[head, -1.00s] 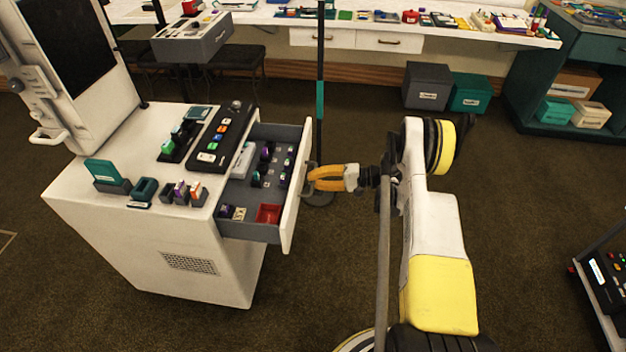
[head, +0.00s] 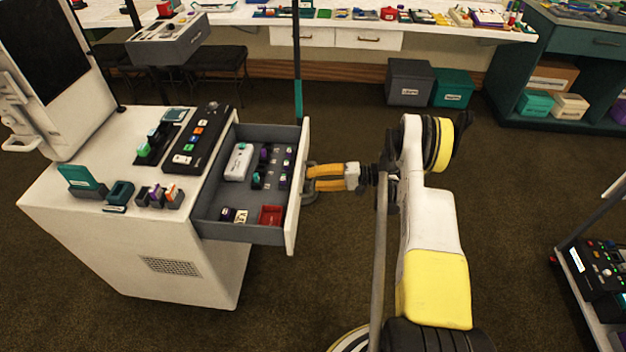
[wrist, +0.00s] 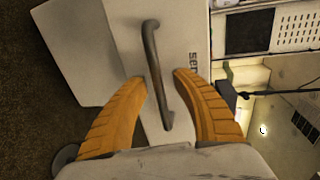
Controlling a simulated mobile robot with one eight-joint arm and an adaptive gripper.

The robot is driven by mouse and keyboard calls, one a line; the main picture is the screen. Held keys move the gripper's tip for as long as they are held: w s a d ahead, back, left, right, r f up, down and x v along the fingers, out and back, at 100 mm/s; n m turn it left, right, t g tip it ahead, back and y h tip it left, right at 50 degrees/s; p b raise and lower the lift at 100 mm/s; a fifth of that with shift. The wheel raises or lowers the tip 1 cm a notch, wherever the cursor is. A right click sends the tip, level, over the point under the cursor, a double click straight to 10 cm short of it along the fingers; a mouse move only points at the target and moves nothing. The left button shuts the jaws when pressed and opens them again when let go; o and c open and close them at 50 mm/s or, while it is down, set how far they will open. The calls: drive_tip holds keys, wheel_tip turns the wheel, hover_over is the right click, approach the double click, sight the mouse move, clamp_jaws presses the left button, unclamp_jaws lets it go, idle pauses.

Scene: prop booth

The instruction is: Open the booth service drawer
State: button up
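The service drawer (head: 250,233) is grey inside with a white front and stands well out from the right side of the white booth cabinet (head: 120,235). Its dark bar handle (wrist: 152,50) shows in the wrist view on the white drawer front (wrist: 122,30). My gripper (head: 309,177) is at the outer face of the drawer front. In the wrist view its orange fingers (wrist: 161,77) stand apart on either side of the handle, with small gaps visible. In the drawer lie a white device (head: 238,162), a red tray (head: 271,215) and several small dark parts.
A black button panel (head: 198,138) and small holders lie on the cabinet top. A thin pole (head: 297,60) stands behind the drawer. Grey (head: 410,82) and teal bins (head: 452,88) sit at the back. A cart (head: 590,290) is at the right. Carpet around my arm is clear.

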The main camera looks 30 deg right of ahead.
drive_tip(key=shift+d, duration=0.1)
drive_tip(key=v, duration=1.1)
drive_tip(key=shift+s+d, duration=0.3)
drive_tip(key=shift+r, duration=0.15)
